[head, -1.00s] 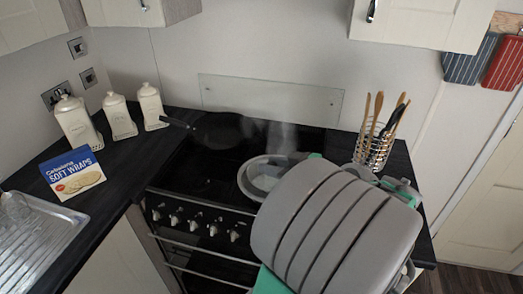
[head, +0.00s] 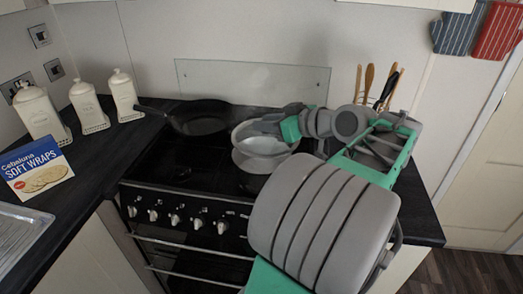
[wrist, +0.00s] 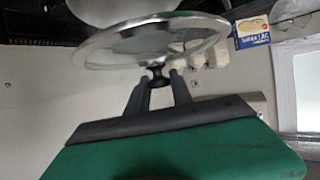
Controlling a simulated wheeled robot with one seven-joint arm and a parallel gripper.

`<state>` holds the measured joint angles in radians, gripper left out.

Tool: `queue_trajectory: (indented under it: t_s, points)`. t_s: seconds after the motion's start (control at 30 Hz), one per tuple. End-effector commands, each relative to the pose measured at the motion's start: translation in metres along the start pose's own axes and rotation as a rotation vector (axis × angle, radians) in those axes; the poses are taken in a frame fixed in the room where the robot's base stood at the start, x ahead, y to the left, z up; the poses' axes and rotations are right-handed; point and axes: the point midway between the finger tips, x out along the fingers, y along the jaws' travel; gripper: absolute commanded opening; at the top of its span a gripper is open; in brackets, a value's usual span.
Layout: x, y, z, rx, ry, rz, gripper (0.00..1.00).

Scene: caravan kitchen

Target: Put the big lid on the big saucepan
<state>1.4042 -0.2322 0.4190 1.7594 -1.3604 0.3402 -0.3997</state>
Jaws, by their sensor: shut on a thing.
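The big lid (wrist: 150,42) is clear glass with a metal rim and a black knob. My gripper (wrist: 158,78) is shut on the knob in the wrist view, with the lid tilted slightly. In the head view, my gripper (head: 290,122) reaches from the right over the hob, and the lid (head: 262,137) is at its tip. A silvery saucepan (head: 255,163) stands on the hob just under the lid, partly covered by it. I cannot tell whether the lid touches its rim. A pale rounded form, probably the saucepan (wrist: 120,8), is behind the lid in the wrist view.
A dark frying pan (head: 200,120) sits at the back left of the hob (head: 190,178). White canisters (head: 88,105) and a soft wraps box (head: 35,168) stand left. A utensil holder (head: 372,103) is behind my arm. A glass splashback (head: 250,82) stands behind the hob.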

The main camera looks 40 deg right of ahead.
Motion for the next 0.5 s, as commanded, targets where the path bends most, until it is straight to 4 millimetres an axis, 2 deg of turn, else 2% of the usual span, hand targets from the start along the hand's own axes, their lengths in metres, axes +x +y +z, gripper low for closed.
queue_trajectory:
  t_s: [0.1, 0.2, 0.37, 0.5]
  points:
    - [0.025, 0.009, 0.013, 0.004, 0.000, -0.003, 0.00]
    - [0.039, 0.015, 0.023, 0.003, 0.000, -0.002, 0.00]
    - [0.055, 0.022, 0.033, 0.002, 0.000, -0.002, 0.00]
    - [0.065, 0.023, 0.055, 0.003, -0.001, 0.000, 0.00]
